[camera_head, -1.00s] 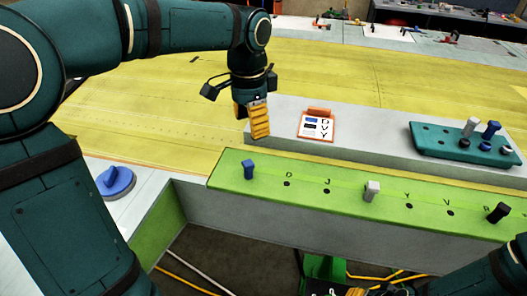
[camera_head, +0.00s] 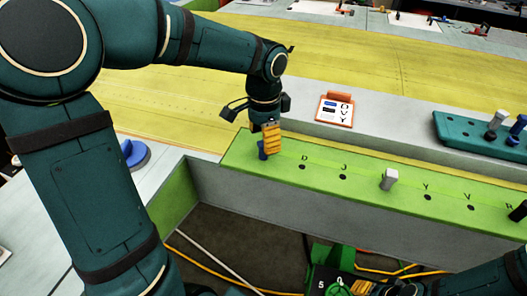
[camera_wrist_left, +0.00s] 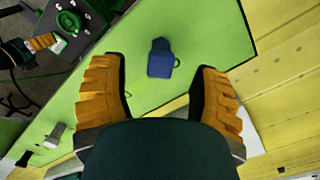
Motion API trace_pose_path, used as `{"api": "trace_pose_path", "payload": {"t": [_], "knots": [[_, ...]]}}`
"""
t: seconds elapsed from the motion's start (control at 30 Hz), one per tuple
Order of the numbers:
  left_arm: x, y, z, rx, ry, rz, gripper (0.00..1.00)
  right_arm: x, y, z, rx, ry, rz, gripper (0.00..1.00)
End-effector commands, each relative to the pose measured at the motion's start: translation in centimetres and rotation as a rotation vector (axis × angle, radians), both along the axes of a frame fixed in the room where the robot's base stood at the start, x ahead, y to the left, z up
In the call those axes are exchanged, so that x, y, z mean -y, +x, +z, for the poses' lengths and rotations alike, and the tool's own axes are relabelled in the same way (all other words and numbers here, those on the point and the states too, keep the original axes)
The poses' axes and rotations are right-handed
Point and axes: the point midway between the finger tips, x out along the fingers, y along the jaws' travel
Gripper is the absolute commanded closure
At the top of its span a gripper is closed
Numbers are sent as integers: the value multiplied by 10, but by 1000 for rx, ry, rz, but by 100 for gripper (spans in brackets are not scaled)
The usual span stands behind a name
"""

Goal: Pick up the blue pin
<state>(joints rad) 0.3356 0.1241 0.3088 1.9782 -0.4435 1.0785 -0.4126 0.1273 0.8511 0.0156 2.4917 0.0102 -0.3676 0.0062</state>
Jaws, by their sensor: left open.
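The blue pin (camera_head: 262,151) stands upright at the left end of the green strip (camera_head: 320,190). My left gripper (camera_head: 272,143) is over that end of the strip, its fingers pointing down right beside the pin and partly covering it. In the left wrist view the blue pin (camera_wrist_left: 160,60) lies in the gap between the two open orange fingers of my left gripper (camera_wrist_left: 160,72), with space on both sides. The fingers are not closed on it. My right gripper (camera_head: 362,288) shows only in part at the bottom of the head view.
A white pin (camera_head: 389,179) and a black pin (camera_head: 518,212) stand farther right on the strip. A teal block (camera_head: 460,128) with more pins and a clipboard card (camera_head: 335,108) sit on the grey ledge behind. A blue round piece (camera_head: 134,154) is at left.

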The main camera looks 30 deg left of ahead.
Motion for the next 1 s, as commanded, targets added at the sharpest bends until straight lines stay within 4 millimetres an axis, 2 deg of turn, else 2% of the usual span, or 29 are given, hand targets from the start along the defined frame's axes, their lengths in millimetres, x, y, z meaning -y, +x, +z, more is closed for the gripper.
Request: {"api": "trace_pose_path", "payload": {"t": [0.1, 0.2, 0.5, 0.67, 0.7, 1.0], "knots": [[-1, -2, -19, -3, -1, 1, 38, 0, -1, -5, -2, 0, 2, 53], [-1, -2, -26, 0, 0, 0, 38, 0, -2, -6, -4, 1, 4, 53], [-1, -2, -28, 1, -1, 0, 40, 0, -2, -6, -4, 1, 4, 53], [-1, -2, -28, 1, -1, 0, 96, 0, -2, -6, -4, 1, 4, 53], [-1, -2, -28, 1, -1, 0, 100, 0, -2, -6, -4, 1, 4, 53], [-1, -2, -28, -1, -1, 0, 100, 0, -2, -6, -4, 0, 3, 53]]}}
